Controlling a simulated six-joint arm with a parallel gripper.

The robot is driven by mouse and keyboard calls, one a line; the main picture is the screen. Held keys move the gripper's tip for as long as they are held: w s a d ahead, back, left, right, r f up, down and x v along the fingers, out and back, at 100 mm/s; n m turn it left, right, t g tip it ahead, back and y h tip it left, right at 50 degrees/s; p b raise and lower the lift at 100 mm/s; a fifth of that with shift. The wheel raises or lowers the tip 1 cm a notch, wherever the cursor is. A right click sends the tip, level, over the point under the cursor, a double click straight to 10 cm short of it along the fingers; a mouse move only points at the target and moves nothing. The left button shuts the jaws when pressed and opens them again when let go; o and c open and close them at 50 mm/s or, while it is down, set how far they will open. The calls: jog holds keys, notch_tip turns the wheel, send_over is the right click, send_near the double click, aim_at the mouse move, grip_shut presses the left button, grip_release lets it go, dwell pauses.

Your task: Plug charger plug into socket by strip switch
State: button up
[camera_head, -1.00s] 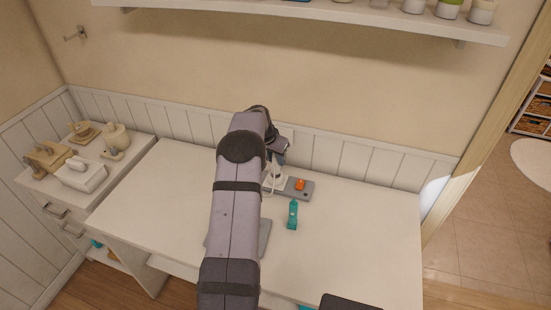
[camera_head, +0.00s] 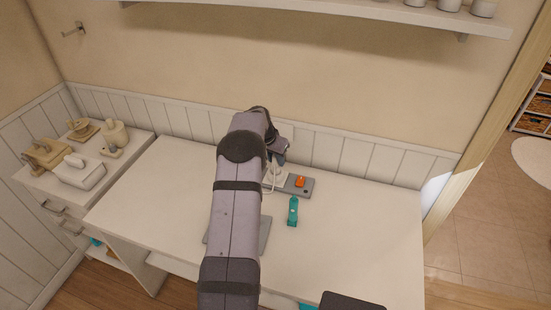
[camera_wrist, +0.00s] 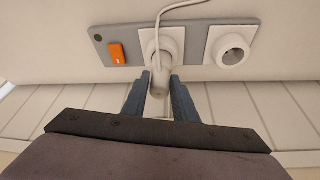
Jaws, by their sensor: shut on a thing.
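The grey power strip (camera_wrist: 196,36) carries an orange switch (camera_wrist: 117,53) at its left end in the wrist view. A white socket (camera_wrist: 148,40) sits beside the switch, and a second, empty round socket (camera_wrist: 231,50) is at the right. The white charger plug (camera_wrist: 161,80) is at the socket by the switch, lined up over it; how deep it sits I cannot tell. My gripper (camera_wrist: 161,88) is shut on the plug, one finger on each side. In the head view, the strip (camera_head: 306,191) and switch (camera_head: 301,181) lie right of my gripper, whose fingertips are mostly hidden.
A white cable (camera_wrist: 182,6) runs from the plug across the strip. A teal tool (camera_head: 293,212) lies on the white desk (camera_head: 350,220) in front of the strip. A dark flat object (camera_head: 350,302) is at the front edge. A panelled wall stands behind.

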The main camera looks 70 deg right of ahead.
aim_at(274, 160)
jog(key=shift+f+b, duration=0.95)
jog(key=shift+f, duration=0.4)
jog(key=o, duration=1.2)
jog(key=shift+c, duration=0.2)
jog(key=shift+r, duration=0.1)
jog(key=shift+b+v, duration=1.1)
jog(key=shift+v, duration=2.55)
